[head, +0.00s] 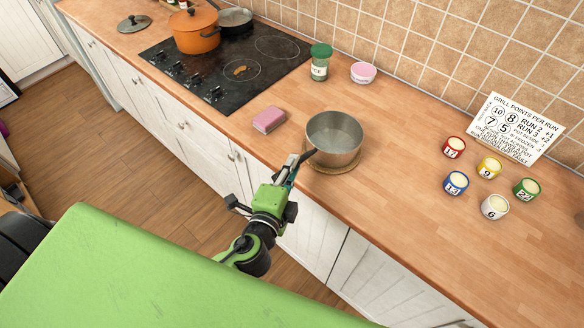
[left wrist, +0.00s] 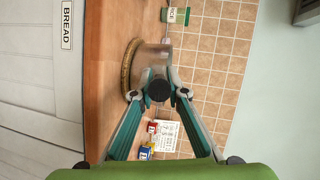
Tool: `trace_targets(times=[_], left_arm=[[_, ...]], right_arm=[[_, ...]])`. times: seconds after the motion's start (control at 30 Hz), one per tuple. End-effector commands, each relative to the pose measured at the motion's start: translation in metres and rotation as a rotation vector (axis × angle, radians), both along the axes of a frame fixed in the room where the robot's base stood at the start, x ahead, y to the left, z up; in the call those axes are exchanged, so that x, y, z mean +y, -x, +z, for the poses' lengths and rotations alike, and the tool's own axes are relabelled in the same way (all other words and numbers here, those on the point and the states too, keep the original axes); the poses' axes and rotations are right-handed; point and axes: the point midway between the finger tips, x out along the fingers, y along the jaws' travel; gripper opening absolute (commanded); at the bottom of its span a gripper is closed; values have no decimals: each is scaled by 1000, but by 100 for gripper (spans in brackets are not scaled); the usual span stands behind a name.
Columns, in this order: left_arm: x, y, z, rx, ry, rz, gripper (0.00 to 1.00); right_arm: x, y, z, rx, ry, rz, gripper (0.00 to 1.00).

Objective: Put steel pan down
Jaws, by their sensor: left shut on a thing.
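The steel pan (head: 335,132) is upright over a round cork-coloured mat (head: 345,168) on the wooden counter. It is empty inside. In the left wrist view the pan (left wrist: 153,55) is right against the mat (left wrist: 128,68) or very close to it; I cannot tell whether its full weight rests there. My left gripper (head: 303,161) is at the counter's front edge, shut on the pan's dark handle (left wrist: 159,90). The left gripper also shows in the wrist view (left wrist: 160,94), with a finger on each side of the handle. My right gripper is not in view.
A pink sponge (head: 269,119) lies left of the pan. A green-lidded jar (head: 320,63) and a pink tub (head: 363,73) stand behind. Several numbered cans (head: 456,183) and a score sign (head: 517,128) are at right. The hob (head: 225,72) holds an orange pot (head: 194,30).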

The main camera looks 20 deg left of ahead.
Motion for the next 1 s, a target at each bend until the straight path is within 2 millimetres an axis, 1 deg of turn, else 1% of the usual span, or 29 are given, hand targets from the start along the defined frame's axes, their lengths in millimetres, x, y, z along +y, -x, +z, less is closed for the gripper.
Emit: trace_targets(times=[0.1, 0.13, 0.17, 0.2, 0.47, 0.6, 0.63, 0.77, 1.0], left_arm=[[0, -1, -2, -4, 2, -1, 0], [0, 0, -3, 0, 1, 0, 19], [0, 0, -2, 0, 0, 0, 27], [0, 0, -2, 0, 0, 0, 31], [0, 0, -2, 0, 0, 0, 31], [0, 0, 2, 0, 0, -1, 31], [-1, 4, 0, 1, 1, -1, 31], [-2, 25, 1, 3, 3, -2, 31], [-4, 75, 10, 4, 3, -1, 31]], right_arm=[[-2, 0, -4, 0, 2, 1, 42], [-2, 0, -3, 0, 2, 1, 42], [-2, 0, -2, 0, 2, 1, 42], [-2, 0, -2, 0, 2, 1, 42], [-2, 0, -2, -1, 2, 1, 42], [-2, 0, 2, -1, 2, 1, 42], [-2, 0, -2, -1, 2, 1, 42], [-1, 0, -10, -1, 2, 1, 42], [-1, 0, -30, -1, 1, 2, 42]])
